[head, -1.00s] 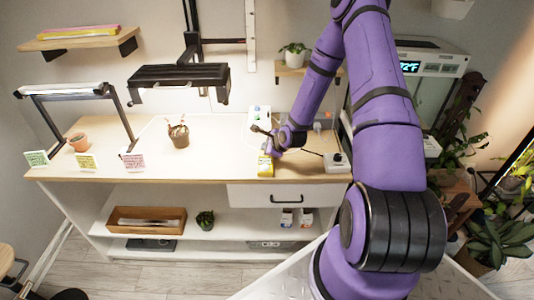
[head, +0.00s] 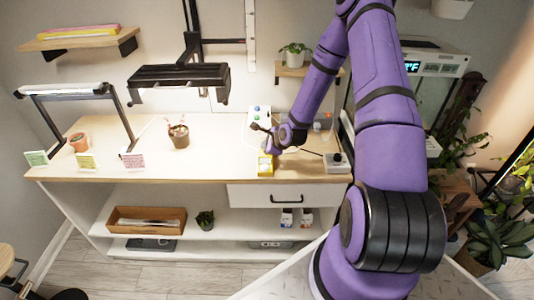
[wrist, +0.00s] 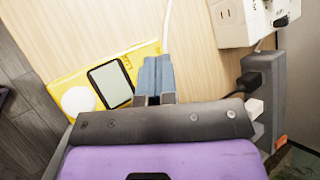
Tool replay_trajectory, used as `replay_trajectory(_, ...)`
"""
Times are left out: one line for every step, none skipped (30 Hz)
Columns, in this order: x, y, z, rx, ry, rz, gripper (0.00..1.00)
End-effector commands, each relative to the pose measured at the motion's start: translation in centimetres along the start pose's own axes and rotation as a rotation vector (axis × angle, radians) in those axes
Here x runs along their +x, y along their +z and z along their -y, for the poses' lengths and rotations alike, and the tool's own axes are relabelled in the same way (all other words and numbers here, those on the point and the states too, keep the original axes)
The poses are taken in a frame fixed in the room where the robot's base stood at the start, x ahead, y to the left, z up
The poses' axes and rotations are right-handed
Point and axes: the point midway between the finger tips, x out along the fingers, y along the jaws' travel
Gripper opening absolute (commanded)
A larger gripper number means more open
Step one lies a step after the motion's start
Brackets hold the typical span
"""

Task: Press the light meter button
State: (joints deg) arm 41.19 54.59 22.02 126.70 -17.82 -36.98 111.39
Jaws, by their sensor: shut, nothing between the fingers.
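The yellow light meter (head: 265,168) lies on the wooden bench top near its front edge. In the wrist view the light meter (wrist: 145,50) shows a dark-framed grey screen (wrist: 109,84) and a round white dome (wrist: 78,100). My gripper (wrist: 157,62) is shut and empty, its fingertips over the meter's right end. In the head view my gripper (head: 268,149) is just behind and above the meter. I cannot tell whether the tips touch it. The button is not visible; the fingers hide part of that end.
A white cable runs past the fingertips. A white socket box (wrist: 232,20) and a dark grey power strip (wrist: 266,85) lie to the right in the wrist view. A small box with a black knob (head: 337,162) sits right of the meter.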

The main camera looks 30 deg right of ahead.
Motion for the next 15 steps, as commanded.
replay_trajectory(0.0, 0.0, 0.0, 0.0, 0.0, 0.0, 0.0)
replay_trajectory(0.0, 0.0, 0.0, 0.0, 0.0, 0.0, 0.0)
replay_trajectory(0.0, 0.0, 0.0, 0.0, 0.0, 0.0, 0.0)
replay_trajectory(0.0, 0.0, 0.0, 0.0, 0.0, 0.0, 0.0)
replay_trajectory(0.0, 0.0, 0.0, 0.0, 0.0, 0.0, 0.0)
replay_trajectory(-0.1, 0.1, 0.1, 0.0, -0.001, 0.0, 0.0)
replay_trajectory(-0.2, 0.1, 0.1, 0.0, -0.001, 0.0, 0.0)
replay_trajectory(-0.3, 0.2, 0.3, 0.001, -0.001, 0.0, 0.0)
replay_trajectory(-0.5, 0.4, 0.4, 0.001, -0.002, 0.0, 0.0)
replay_trajectory(-0.7, 0.5, 0.6, 0.001, -0.002, 0.001, 0.0)
replay_trajectory(-0.9, 0.7, 0.7, 0.001, -0.003, 0.001, 0.0)
replay_trajectory(-1.1, 0.8, 0.9, 0.001, -0.002, 0.001, 0.0)
replay_trajectory(-1.3, 1.0, 1.0, 0.001, -0.002, 0.0, 0.0)
replay_trajectory(-1.5, 1.1, 1.1, 0.001, -0.001, 0.0, 0.0)
replay_trajectory(-1.7, 1.3, 1.3, 0.0, -0.002, 0.0, 0.0)
